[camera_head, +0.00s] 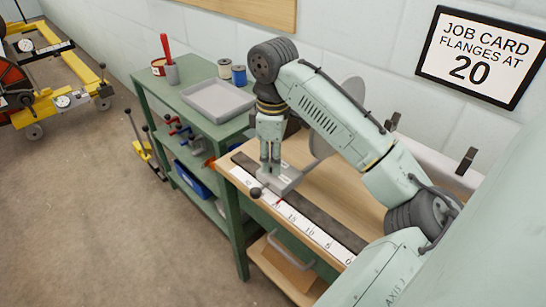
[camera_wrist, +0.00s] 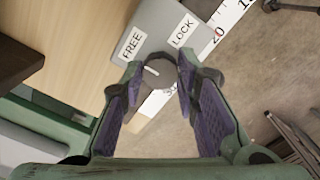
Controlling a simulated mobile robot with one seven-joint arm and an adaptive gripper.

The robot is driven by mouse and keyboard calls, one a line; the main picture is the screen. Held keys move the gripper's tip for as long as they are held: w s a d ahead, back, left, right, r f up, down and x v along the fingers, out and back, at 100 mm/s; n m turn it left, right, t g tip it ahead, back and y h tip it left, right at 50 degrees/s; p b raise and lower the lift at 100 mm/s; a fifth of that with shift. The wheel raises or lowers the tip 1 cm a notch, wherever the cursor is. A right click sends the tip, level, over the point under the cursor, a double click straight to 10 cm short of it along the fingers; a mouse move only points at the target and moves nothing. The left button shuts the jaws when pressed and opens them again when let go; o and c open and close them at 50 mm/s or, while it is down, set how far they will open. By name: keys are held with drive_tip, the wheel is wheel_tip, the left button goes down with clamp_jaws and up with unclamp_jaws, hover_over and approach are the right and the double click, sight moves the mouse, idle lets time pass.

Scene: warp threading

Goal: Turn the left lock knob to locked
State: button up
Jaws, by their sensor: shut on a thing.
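The lock knob (camera_wrist: 160,73) is a round dark grey knob on a light grey block, seen in the wrist view. The block's face carries a FREE label (camera_wrist: 131,44) on the left and a LOCK label (camera_wrist: 182,30) on the right. A small pale mark on the knob sits on its left side, nearer FREE. My gripper (camera_wrist: 162,80) is shut on the knob, a fingertip on each side. In the head view, my gripper (camera_head: 269,168) points down onto the grey block (camera_head: 288,181) and hides the knob.
The block sits at a white numbered scale (camera_head: 305,228) and dark rail on the wooden bench. A black ball (camera_head: 255,192) sticks out at its front left. A green side table holds a grey tray (camera_head: 218,101), spools and a cup. A job card (camera_head: 482,54) reads "FLANGES AT 20".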

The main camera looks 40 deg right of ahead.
clamp_jaws()
drive_tip(key=shift+r+m+p, duration=0.1)
drive_tip(key=shift+m+p, duration=0.2)
drive_tip(key=shift+p, duration=0.1)
drive_tip(key=m+p, duration=0.2)
drive_tip(key=p, duration=0.1)
drive_tip(key=shift+r+m, duration=0.15)
drive_tip(key=shift+m, duration=0.25)
drive_tip(key=m+p, duration=0.1)
drive_tip(key=m, duration=0.1)
drive_tip(key=shift+m+p, duration=0.4)
drive_tip(key=m, duration=0.5)
drive_tip(key=shift+f, duration=0.25)
drive_tip(key=m, duration=0.6)
drive_tip(key=shift+m, duration=0.3)
